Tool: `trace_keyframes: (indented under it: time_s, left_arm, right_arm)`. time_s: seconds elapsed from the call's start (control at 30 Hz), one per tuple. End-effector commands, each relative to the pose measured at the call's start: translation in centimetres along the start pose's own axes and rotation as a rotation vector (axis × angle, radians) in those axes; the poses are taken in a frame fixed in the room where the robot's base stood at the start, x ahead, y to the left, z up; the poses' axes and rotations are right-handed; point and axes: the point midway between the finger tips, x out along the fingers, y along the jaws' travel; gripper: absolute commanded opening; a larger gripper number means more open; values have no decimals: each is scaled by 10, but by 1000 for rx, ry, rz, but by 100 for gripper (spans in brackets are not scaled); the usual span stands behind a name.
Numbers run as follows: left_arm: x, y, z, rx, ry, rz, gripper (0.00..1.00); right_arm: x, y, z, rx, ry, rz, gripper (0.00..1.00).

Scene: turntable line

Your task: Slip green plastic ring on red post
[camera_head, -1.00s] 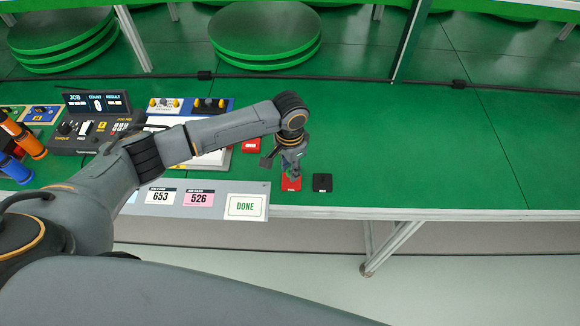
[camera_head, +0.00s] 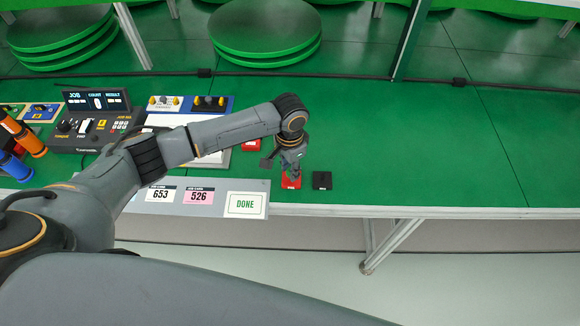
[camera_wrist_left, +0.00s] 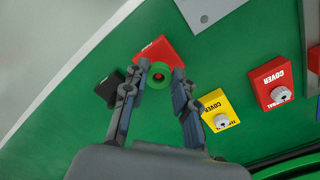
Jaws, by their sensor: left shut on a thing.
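The green plastic ring (camera_wrist_left: 158,75) is between the two fingertips of my left gripper (camera_wrist_left: 160,82) in the left wrist view. The gripper is shut on it. A reddish spot shows in the ring's hole, which looks like the red post's top; I cannot tell how far the ring is down on it. The red base (camera_wrist_left: 157,50) lies just beyond the ring. In the head view my left gripper (camera_head: 291,169) points down over the red base (camera_head: 291,184) and hides the ring and post. My right gripper is not in view.
A black block (camera_head: 322,180) stands close to the right of the red base. Another red block (camera_head: 251,145) lies behind. The yellow block (camera_wrist_left: 219,109) and a red cover block (camera_wrist_left: 273,84) are near the fingers. A label panel (camera_head: 176,199) runs along the front edge. The green table is free at right.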

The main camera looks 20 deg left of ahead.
Motion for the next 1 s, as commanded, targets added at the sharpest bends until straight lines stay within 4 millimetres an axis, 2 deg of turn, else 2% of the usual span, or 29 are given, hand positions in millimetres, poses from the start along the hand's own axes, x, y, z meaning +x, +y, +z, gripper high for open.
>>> trace_keyframes:
  time_s: [1.0]
  left_arm:
    - [17,0,0,-1,-1,1,18]
  right_arm:
    - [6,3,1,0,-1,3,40]
